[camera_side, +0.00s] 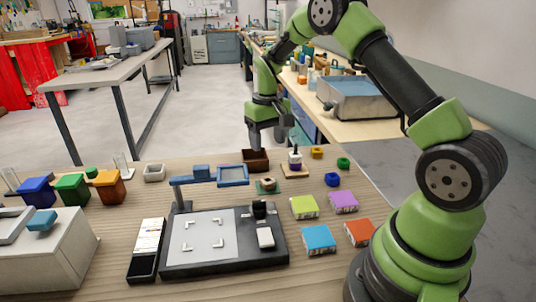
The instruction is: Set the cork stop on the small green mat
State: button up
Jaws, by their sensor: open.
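A small tan piece that looks like the cork stop (267,183) sits at the middle of the work table. It rests on what looks like the small green mat (259,189), whose dark green edge shows around it. My gripper (268,143) is open, pointing down above and behind them, close to the brown open box. I see nothing held between its fingers, though they are small in this view. The gripper is apart from the tan piece.
The brown box (247,162) stands behind the mat. A black-based stand (180,267) with a blue frame (233,182) is in front. Several coloured boxes lie right; lidded bins stand left.

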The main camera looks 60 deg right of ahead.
jog(key=s+a+r+t, duration=0.2)
jog(key=s+a+r, duration=0.15)
jog(key=r, duration=0.45)
jog(key=s+a+r+t, duration=0.1)
jog(key=s+a+r, duration=0.2)
jog(key=a+r, duration=0.3)
jog(key=s+a+r+t+y, duration=0.1)
jog(key=s+a+r+t, duration=0.1)
jog(key=s, duration=0.5)
jog(key=s+a+r+t+y, duration=0.1)
jog(key=s+a, duration=0.3)
jog(key=s, duration=0.4)
jog(key=shift+a+r+n+t, duration=0.35)
jog(key=shift+r+t, duration=0.25)
jog(key=shift+r, duration=0.3)
